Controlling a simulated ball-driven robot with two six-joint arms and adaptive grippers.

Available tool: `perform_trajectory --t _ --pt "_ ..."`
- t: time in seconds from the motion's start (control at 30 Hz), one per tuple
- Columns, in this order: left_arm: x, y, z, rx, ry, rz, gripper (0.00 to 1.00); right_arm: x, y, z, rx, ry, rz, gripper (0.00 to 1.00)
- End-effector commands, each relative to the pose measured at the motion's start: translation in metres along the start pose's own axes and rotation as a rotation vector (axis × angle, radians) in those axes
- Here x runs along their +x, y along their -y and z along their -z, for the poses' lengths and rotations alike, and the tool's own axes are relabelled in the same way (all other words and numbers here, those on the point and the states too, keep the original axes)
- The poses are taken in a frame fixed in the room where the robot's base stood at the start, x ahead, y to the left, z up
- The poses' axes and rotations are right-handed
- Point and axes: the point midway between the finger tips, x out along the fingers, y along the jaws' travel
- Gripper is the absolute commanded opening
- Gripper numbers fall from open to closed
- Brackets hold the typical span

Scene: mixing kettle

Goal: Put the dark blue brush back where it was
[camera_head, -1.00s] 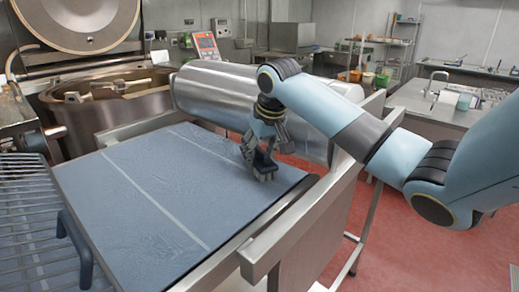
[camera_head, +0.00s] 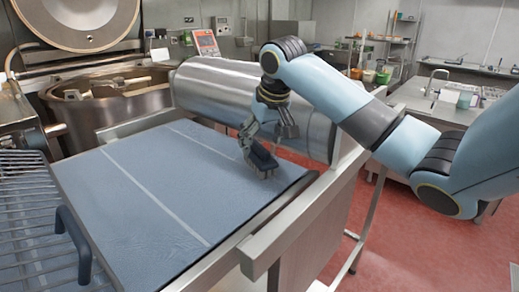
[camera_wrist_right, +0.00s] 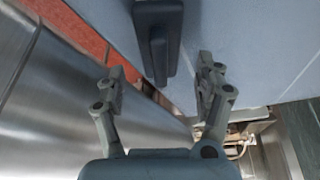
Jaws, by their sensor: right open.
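The dark blue brush (camera_head: 262,159) lies on the blue-grey surface of the table (camera_head: 150,210), near its right far edge. My right gripper (camera_head: 266,133) is just above it with its fingers spread. In the right wrist view the brush (camera_wrist_right: 158,22) shows its block at the top and a narrow handle pointing down toward my open fingers (camera_wrist_right: 162,76). The handle's end lies about between the fingertips in the picture, with gaps on both sides, and nothing is gripped. My left gripper is not in view.
A large steel cylinder (camera_head: 240,100) runs along the table's far side. A steel rail (camera_head: 300,215) edges the right side. A wire rack (camera_head: 30,220) and a dark handle (camera_head: 76,240) are at left. A kettle (camera_head: 110,105) stands behind. Most of the blue-grey surface is clear.

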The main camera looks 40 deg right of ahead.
Motion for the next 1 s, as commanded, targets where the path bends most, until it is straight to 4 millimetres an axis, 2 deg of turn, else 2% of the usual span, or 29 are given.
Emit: perform_trajectory --t 0.2,0.4,0.6,1.0 --pt "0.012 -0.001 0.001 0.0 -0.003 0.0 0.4 -0.05 -0.001 0.001 -0.002 -0.006 -0.002 0.7" --pt "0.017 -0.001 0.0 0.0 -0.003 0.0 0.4 -0.08 -0.001 0.0 0.0 -0.002 -0.002 0.7" --pt "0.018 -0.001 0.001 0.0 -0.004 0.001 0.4 -0.089 0.0 0.0 0.0 0.001 -0.001 0.7" --pt "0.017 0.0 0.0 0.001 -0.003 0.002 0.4 -0.089 0.0 0.0 0.001 0.001 0.0 0.7"
